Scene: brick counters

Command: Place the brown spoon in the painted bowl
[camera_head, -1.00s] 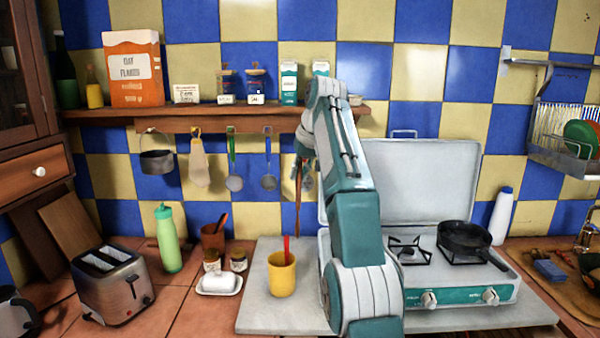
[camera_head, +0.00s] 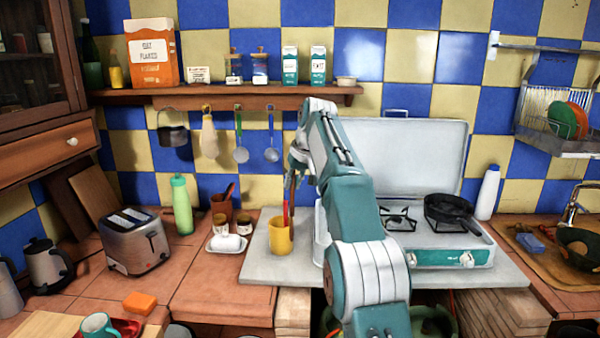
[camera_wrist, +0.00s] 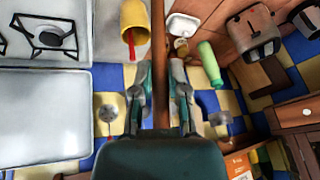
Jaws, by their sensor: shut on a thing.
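My gripper (camera_head: 299,160) is in front of the tiled wall, above and just behind the yellow cup (camera_head: 280,236) in the head view. In the wrist view its fingers (camera_wrist: 160,92) are shut on the brown spoon (camera_wrist: 160,50), whose long brown shaft runs between them. In the head view the spoon (camera_head: 292,187) hangs down close to the cup's red utensil (camera_head: 286,213); I cannot tell whether they touch. A dark bowl (camera_head: 578,243) with a reddish patch sits at the far right by the sink; I cannot tell whether it is the painted bowl.
A stove (camera_head: 450,257) with a raised lid and black pan (camera_head: 450,207) stands right of the cup. A butter dish (camera_head: 226,244), green bottle (camera_head: 181,205) and toaster (camera_head: 135,242) stand left. A shelf (camera_head: 230,96) with hanging utensils runs behind.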

